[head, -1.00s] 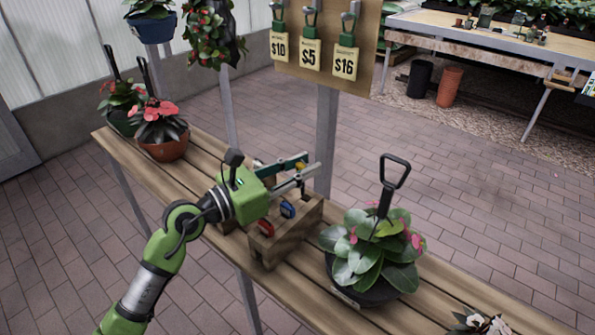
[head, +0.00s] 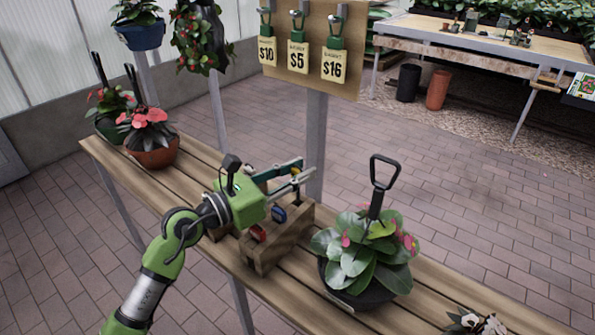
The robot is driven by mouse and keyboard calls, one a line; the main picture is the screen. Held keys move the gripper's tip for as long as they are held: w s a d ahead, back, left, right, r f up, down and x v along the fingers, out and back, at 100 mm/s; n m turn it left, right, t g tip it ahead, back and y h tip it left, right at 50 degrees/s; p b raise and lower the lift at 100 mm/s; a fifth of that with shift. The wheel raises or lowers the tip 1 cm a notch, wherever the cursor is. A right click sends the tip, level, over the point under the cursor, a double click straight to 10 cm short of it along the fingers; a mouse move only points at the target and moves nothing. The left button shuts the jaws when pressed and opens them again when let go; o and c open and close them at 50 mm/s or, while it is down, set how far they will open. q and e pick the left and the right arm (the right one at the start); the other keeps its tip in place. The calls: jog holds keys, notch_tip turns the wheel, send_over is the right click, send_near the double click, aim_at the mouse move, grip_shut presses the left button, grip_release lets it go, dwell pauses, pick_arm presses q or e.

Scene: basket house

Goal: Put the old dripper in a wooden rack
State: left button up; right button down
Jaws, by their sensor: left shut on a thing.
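My left gripper (head: 297,172) reaches in from the left over the wooden rack (head: 266,257) on the slatted bench. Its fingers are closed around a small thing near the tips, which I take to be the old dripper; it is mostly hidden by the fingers. The rack is a brown wooden block with a red item (head: 257,233) and a blue item (head: 279,214) in its near side. The fingertips are above the rack's far right part; I cannot tell whether the held thing touches it. My right gripper is not in view.
A leafy plant in a black pot (head: 352,292) with a tall black handle stands right of the rack. Red-flowered pots (head: 152,151) stand at the bench's left end. A grey post (head: 315,150) and price board (head: 316,70) rise behind.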

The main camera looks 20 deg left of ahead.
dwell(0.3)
pick_arm(q)
jog(key=shift+s, duration=0.1)
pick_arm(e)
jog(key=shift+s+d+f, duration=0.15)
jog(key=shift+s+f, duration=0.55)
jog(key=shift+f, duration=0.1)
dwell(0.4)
pick_arm(q)
jog(key=shift+f, duration=0.15)
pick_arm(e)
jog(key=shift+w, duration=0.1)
